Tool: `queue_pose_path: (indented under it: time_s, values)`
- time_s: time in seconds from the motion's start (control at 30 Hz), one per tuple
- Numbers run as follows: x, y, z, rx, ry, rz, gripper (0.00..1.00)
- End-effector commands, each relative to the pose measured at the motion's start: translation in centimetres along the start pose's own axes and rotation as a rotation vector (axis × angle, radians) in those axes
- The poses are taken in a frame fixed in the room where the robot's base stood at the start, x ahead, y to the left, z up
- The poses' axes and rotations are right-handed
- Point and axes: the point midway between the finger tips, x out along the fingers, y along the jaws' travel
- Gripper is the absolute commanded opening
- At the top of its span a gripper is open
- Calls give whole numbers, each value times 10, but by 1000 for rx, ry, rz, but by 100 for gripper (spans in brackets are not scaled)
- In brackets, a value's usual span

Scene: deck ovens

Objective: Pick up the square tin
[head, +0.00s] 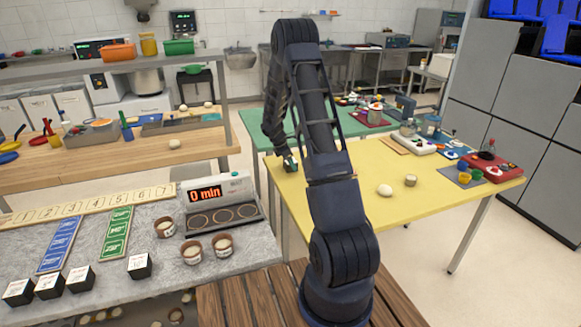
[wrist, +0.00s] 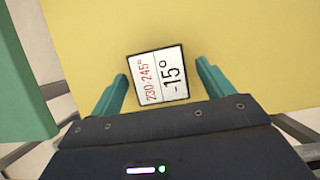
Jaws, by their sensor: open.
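In the wrist view a small square piece (wrist: 158,76) has a white top printed "230-245°" in red and "-15°" in black, with a dark edge. It looks like the square tin, though only its top shows. It is over the yellow table, slightly turned. My gripper (wrist: 162,70) is open, with one green finger on each side of it. A gap shows on both sides near the fingertips. In the head view my gripper (head: 290,163) points down at the yellow table's left edge, and the piece is mostly hidden there.
The yellow table (head: 440,205) holds a pale round ball (head: 385,190), a small round tin (head: 410,181) and trays at its right. Several black cubes with white tops (head: 140,266) stand on the grey counter (head: 150,305). A green table (head: 245,143) adjoins behind.

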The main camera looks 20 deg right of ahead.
Motion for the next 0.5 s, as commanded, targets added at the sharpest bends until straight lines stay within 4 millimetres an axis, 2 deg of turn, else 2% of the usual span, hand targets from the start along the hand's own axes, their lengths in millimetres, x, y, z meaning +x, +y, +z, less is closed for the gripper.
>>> queue_pose_path:
  time_s: [0.1, 0.37, 0.5]
  values:
    - [14, 0, 0, 0, -1, -2, 80]
    - [15, 0, 1, 0, 0, 0, 78]
    - [15, 0, 1, 0, 0, 0, 51]
